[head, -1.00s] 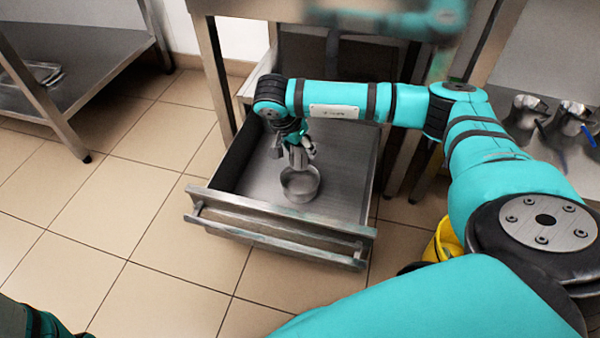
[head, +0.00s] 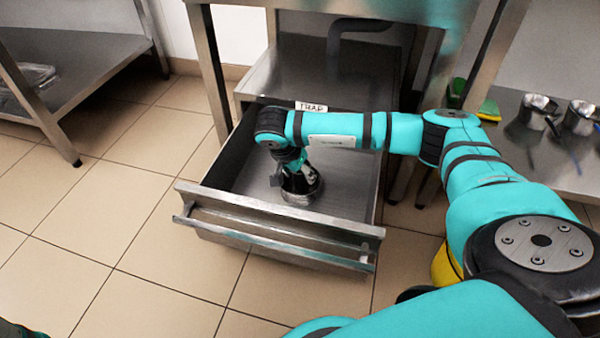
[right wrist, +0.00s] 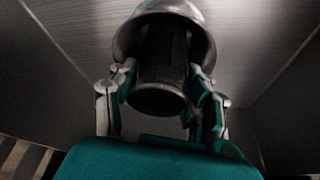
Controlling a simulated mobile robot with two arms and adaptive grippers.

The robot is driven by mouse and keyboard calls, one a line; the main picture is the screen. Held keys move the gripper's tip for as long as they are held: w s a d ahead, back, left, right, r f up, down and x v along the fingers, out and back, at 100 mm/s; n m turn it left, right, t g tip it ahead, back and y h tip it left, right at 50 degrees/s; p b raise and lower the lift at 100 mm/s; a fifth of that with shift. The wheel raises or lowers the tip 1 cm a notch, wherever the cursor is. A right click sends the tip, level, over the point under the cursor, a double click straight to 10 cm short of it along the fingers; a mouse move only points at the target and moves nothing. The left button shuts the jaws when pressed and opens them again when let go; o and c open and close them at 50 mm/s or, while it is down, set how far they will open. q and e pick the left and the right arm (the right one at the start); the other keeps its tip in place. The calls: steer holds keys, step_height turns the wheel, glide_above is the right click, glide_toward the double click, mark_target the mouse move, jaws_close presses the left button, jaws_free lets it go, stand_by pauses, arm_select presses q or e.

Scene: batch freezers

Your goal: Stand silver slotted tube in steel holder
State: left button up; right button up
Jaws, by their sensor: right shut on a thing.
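The steel holder (head: 301,199) is a round, open cup standing on the floor of the pulled-out drawer. My right gripper (head: 300,180) points down at the holder's mouth, its arm reaching in from the right. In the right wrist view, my right gripper (right wrist: 160,85) is shut on the slotted tube (right wrist: 160,60), which looks dark grey in shadow. The tube's far end lies within the rim of the holder (right wrist: 203,35); whether it touches the bottom is hidden. In the head view the gripper covers most of the tube. My left gripper is not in view.
The drawer (head: 345,200) has a raised front with a bar handle (head: 270,245). A "TRAP" label (head: 311,106) shows behind my arm. Metal jugs (head: 538,110) stand on the right counter. A shelf (head: 85,60) is at left; the tiled floor between is clear.

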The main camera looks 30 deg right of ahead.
steer(key=shift+f, duration=0.3)
steer(key=o, duration=1)
steer(key=shift+o, duration=0.2)
steer(key=shift+r, duration=0.35)
steer(key=p+v, duration=0.8)
steer(key=v, duration=0.4)
steer(key=shift+p, duration=0.4)
steer(key=shift+f, duration=0.1)
